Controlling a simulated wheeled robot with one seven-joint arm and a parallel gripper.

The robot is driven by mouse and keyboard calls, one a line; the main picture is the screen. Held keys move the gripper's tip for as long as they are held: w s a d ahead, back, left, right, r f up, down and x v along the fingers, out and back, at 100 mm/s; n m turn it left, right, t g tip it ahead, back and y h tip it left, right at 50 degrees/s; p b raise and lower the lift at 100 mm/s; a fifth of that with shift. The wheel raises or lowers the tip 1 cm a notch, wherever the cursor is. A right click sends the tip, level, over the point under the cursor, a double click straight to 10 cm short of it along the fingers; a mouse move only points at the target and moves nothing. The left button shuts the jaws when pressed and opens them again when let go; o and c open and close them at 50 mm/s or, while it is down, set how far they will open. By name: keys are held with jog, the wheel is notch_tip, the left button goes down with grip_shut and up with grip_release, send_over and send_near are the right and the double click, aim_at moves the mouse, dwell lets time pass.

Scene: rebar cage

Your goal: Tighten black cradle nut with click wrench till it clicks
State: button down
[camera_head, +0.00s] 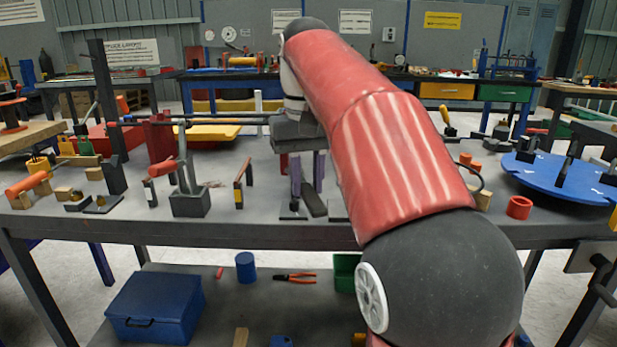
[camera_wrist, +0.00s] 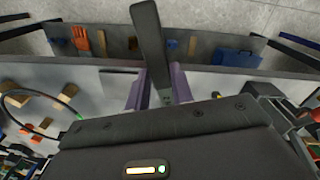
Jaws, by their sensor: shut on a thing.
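My gripper (camera_head: 306,186) points down at the middle of the workbench, with two purple fingers. In the wrist view the fingers of my gripper (camera_wrist: 158,97) stand on either side of a dark grey bar. This bar, which looks like the click wrench's handle (camera_head: 314,204), slants down from between the fingers towards the bench's front edge. In the wrist view the wrench handle (camera_wrist: 149,45) reaches out past the fingers. The gripper is shut on it. The wrench's head is hidden by my gripper. I cannot make out the black cradle nut.
A long rod (camera_head: 220,121) runs sideways to the left of my gripper, near a red block (camera_head: 160,140). A red-handled clamp (camera_head: 190,203) stands left. A blue disc (camera_head: 562,180) and red ring (camera_head: 519,207) are right. A blue toolbox (camera_head: 154,306) sits on the lower shelf.

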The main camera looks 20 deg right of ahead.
notch_tip(320, 180, down, 6)
jog(key=b, duration=0.4)
jog(key=shift+r, duration=0.15)
jog(key=shift+r+p, duration=0.1)
jog(key=shift+p, duration=0.4)
dwell(0.6)
jog(key=shift+f+b, duration=0.8)
jog(key=shift+f, duration=0.45)
jog(key=shift+a, duration=0.15)
dwell(0.4)
jog(key=shift+w+a+m+p, duration=0.25)
jog(key=shift+a+m+p, duration=0.55)
jog(key=shift+m, duration=0.25)
jog(key=shift+w+a+m+p, duration=0.25)
jog(key=shift+a+m+p, duration=0.4)
jog(key=shift+a+m, duration=0.35)
jog(key=shift+w+a+m+p, duration=0.25)
jog(key=shift+a+m+p, duration=0.45)
jog(key=shift+m, duration=0.45)
